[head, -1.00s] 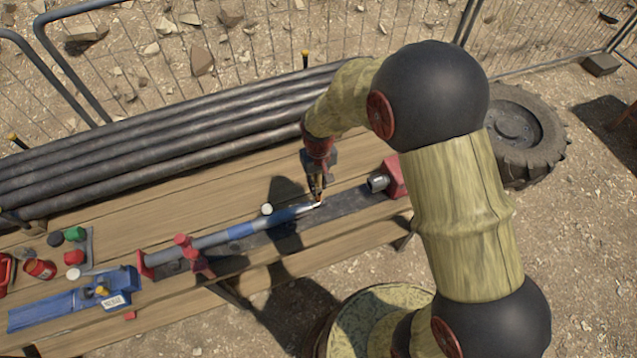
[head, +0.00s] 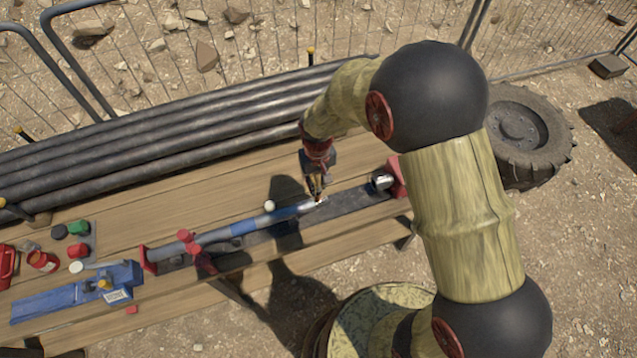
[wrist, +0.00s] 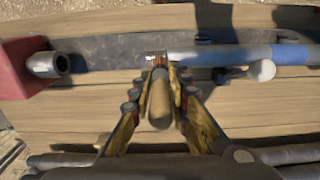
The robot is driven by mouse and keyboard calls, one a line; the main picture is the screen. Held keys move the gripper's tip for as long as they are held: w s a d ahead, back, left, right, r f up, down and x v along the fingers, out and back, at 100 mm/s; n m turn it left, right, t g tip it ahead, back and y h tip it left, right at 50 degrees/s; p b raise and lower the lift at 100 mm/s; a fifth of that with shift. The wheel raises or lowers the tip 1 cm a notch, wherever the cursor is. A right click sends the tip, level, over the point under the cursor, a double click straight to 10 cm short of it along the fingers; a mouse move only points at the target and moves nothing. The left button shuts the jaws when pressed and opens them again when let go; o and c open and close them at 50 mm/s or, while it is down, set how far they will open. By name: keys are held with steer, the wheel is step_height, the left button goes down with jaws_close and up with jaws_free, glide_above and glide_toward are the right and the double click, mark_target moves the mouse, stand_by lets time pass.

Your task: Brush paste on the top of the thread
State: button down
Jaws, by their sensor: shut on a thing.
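A grey rod (head: 210,237) with a blue band lies along a dark rail on the wooden bench in the head view. Its right end, where the thread would be, is at my gripper. My gripper (head: 317,198) points down over that end. In the wrist view my gripper (wrist: 160,78) is shut on a brush with a tan wooden handle (wrist: 160,108). The brush's bristle end (wrist: 156,57) is at the end of the rod (wrist: 205,56), and I cannot tell whether it touches. The thread and any paste on it are too small to make out.
A red block with a metal socket (head: 385,180) stands right of the rod's end. A small white-topped pot (head: 269,206) is beside the rod. Red clamps (head: 190,245) hold the rod. A blue tool (head: 80,293) and several pots lie left; dark pipes (head: 150,140) lie behind.

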steer(key=shift+a, duration=0.2)
steer(key=d, duration=0.2)
steer(key=shift+w+d+f, duration=0.15)
steer(key=shift+w+d, duration=0.1)
steer(key=shift+d, duration=0.05)
stand_by(3.8)
step_height(320, 180, up, 6)
steer(key=p, duration=0.4)
stand_by(0.4)
steer(key=shift+r+p, duration=0.95)
steer(key=shift+r, duration=0.6)
